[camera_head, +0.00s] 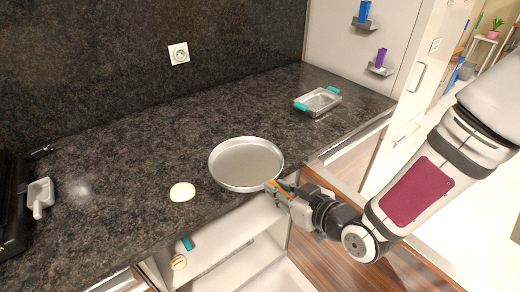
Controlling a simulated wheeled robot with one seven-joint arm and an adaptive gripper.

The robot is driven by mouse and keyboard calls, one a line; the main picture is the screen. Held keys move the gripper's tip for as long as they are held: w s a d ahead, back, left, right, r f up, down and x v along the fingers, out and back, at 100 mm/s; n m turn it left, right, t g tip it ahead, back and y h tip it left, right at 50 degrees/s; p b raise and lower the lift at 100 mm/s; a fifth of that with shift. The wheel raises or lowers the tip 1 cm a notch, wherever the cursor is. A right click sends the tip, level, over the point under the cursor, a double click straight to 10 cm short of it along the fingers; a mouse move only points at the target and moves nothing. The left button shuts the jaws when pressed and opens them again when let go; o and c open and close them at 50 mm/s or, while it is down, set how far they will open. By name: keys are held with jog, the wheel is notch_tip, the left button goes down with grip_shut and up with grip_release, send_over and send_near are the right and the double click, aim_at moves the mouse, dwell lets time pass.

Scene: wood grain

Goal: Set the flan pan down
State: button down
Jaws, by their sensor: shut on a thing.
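The flan pan (246,163) is a round, shallow, silver pan in the middle of the head view. It looks level over the dark speckled countertop (140,150), close to its front edge. My gripper (277,187) is shut on the pan's near right rim. My arm comes in from the right. The fingertips are small in the picture and partly hidden by the gripper body. I cannot tell whether the pan's base touches the counter or is a little above it.
A pale round item (182,192) lies left of the pan. A metal tray with teal handles (318,101) stands at the back right. A white scoop-like item (40,196) is at the far left. An open drawer (225,262) is below the front edge. Counter behind the pan is clear.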

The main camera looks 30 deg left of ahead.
aim_at(280, 161)
jog(key=shift+a+b, duration=0.2)
jog(key=shift+b, duration=0.15)
jog(key=w+b, duration=0.1)
jog(key=b, duration=0.2)
jog(key=w+a+b, duration=0.1)
jog(key=b, duration=0.3)
jog(key=shift+w+f, duration=0.1)
jog(key=shift+f, duration=0.05)
jog(key=b, duration=0.3)
jog(key=shift+f+b, duration=0.15)
jog(key=shift+b, duration=0.2)
jog(key=w+a, duration=0.1)
jog(key=w, duration=0.3)
jog(key=w+a, duration=0.2)
jog(key=w, duration=0.2)
jog(key=w+a+f, duration=0.1)
jog(key=w+a, duration=0.1)
jog(key=w, duration=0.2)
jog(key=shift+a+b, duration=0.1)
jog(key=shift+b, duration=0.25)
jog(key=shift+f+b, duration=1.5)
jog(key=shift+f, duration=0.35)
jog(key=c, duration=1.7)
grip_release()
jog(key=shift+o, duration=1.3)
